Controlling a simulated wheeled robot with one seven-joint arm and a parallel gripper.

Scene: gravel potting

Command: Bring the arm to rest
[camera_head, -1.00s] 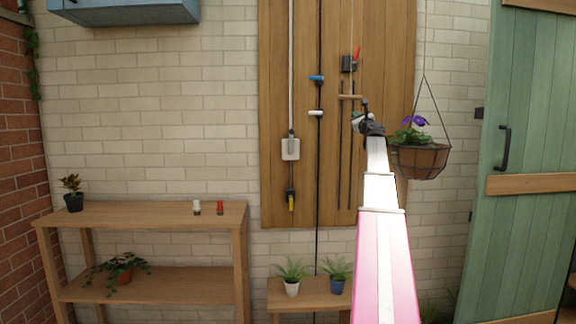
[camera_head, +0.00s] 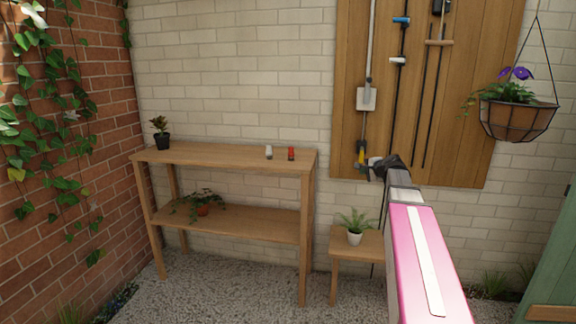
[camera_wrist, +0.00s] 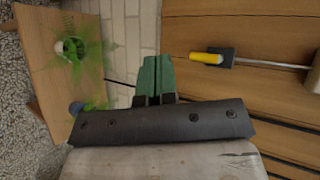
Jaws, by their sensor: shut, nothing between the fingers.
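My arm, pink and white, reaches up from the lower right in the head view. My gripper (camera_head: 374,167) is at its far end, small, in front of the lower part of the wooden wall board (camera_head: 432,150). In the wrist view, the green fingers of my gripper (camera_wrist: 155,78) lie together, shut and empty. They appear clear of the wall and plants.
A two-tier wooden shelf (camera_head: 226,157) stands left, holding plants, a white item and a red item (camera_head: 291,153). A low bench (camera_head: 345,243) bears a potted plant (camera_head: 355,227). A hanging basket (camera_head: 518,118) is right. Gravel floor (camera_head: 215,290) is open in front.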

